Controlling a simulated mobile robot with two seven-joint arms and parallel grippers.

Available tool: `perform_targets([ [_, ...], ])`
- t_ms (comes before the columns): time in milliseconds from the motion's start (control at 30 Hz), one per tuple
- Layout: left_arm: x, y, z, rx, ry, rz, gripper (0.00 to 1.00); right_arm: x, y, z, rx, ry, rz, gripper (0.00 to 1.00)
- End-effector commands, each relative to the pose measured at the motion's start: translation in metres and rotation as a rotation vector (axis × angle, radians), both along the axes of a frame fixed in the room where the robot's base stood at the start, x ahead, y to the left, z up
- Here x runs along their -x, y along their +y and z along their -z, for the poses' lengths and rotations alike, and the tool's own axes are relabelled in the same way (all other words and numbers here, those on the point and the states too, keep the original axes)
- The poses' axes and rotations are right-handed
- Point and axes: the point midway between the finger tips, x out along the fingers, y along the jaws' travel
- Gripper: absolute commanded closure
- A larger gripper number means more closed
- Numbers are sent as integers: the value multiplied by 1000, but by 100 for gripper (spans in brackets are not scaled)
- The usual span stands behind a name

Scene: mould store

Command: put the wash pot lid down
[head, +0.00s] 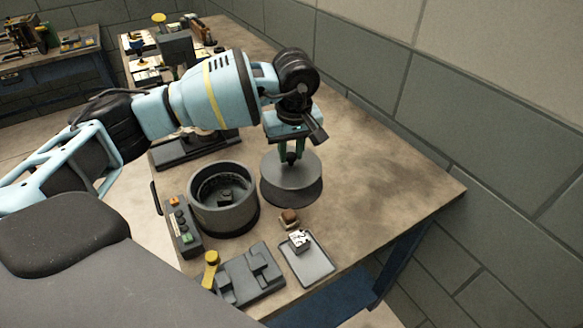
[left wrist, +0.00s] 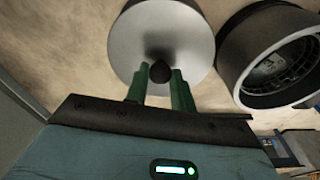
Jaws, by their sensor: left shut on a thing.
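The wash pot lid (head: 291,179) is a round grey disc with a dark knob in the middle. My left gripper (head: 291,157) is shut on the knob from above. The green fingers stand on either side of the knob in the left wrist view (left wrist: 160,78), where the lid (left wrist: 160,32) shows as a pale disc. The lid is just right of the wash pot (head: 223,200), over the bench top; I cannot tell whether it touches the bench. The pot is open, with a dark part inside, and shows at the right in the left wrist view (left wrist: 275,60). My right gripper is not in view.
A control box with buttons (head: 181,227) stands left of the pot. In front are a dark fixture with a yellow knob (head: 248,275), a small tray (head: 311,265) with a metal block, and a brown-topped brush-like item (head: 289,218). The bench (head: 390,185) is clear to the right, up to the wall.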

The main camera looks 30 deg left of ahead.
Motion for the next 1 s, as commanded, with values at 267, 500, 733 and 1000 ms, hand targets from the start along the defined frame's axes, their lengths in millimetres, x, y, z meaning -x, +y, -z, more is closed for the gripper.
perform_targets([
  [267,-1,0,11,0,-1,-1,100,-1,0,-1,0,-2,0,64],
  [500,0,0,34,1,1,-1,100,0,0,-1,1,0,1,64],
  [733,0,0,49,1,-2,0,100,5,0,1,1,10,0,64],
  [1000,0,0,52,1,-1,0,100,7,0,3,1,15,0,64],
])
